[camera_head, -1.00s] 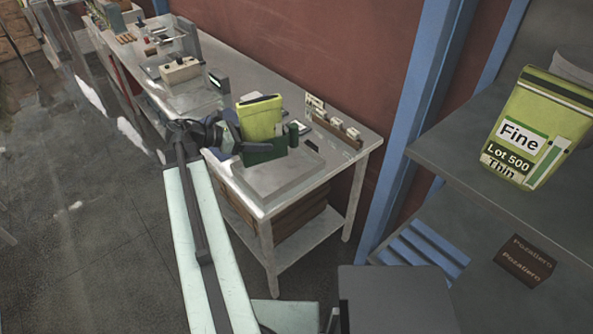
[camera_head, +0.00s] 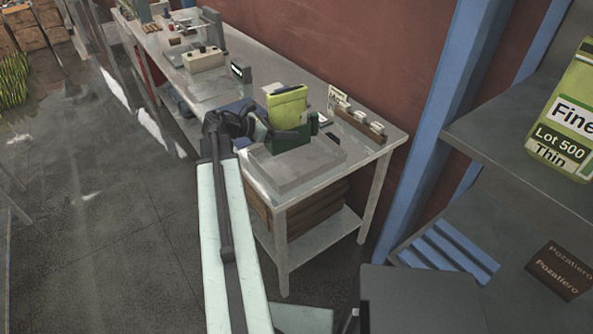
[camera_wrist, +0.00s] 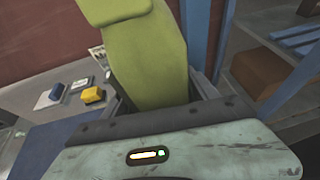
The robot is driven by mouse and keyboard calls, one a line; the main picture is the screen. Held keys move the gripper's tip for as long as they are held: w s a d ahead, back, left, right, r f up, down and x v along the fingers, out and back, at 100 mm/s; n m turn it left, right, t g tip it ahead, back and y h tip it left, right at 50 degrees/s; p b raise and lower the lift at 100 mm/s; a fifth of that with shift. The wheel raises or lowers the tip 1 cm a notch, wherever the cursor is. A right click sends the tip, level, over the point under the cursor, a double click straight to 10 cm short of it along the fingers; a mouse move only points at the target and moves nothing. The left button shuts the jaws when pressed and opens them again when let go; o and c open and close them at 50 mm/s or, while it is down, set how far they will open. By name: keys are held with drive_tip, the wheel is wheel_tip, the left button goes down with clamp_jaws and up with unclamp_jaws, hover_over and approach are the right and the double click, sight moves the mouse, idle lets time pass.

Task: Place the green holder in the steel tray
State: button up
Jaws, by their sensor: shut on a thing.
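The dark green holder (camera_head: 293,142) is at the back edge of the steel tray (camera_head: 300,178) on the bench; whether it is over the tray floor or behind it I cannot tell. A yellow-green bag (camera_head: 287,103) stands upright in the holder. My gripper (camera_head: 275,133) reaches in from the left and is shut on the holder, with one dark finger across its front. In the wrist view the bag (camera_wrist: 147,60) fills the middle, between my gripper's fingers (camera_wrist: 165,98). The holder's lower part is hidden there.
A small rack with white items (camera_head: 362,123) is at the back right. A beige box (camera_head: 204,60) is farther along the bench. Most of the visible tray floor is bare. A shelf (camera_head: 500,140) stands at right.

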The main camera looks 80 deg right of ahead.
drive_tip(key=d+f, duration=0.1)
drive_tip(key=w+d+f+b, duration=0.1)
drive_tip(key=f, duration=0.1)
drive_tip(key=shift+d+n+t+h, duration=0.2)
drive_tip(key=shift+n+t+h, duration=0.1)
drive_tip(key=shift+n+h, duration=0.1)
drive_tip(key=shift+w+d, duration=0.1)
drive_tip(key=shift+d, duration=0.05)
wheel_tip(320, 180, down, 10)
drive_tip(key=b, duration=1)
drive_tip(key=shift+f+b, duration=0.15)
drive_tip(key=shift+b, duration=0.25)
drive_tip(key=shift+r, duration=0.25)
drive_tip(key=shift+f, duration=0.2)
drive_tip(key=o, duration=1.4)
drive_tip(key=shift+r, duration=0.15)
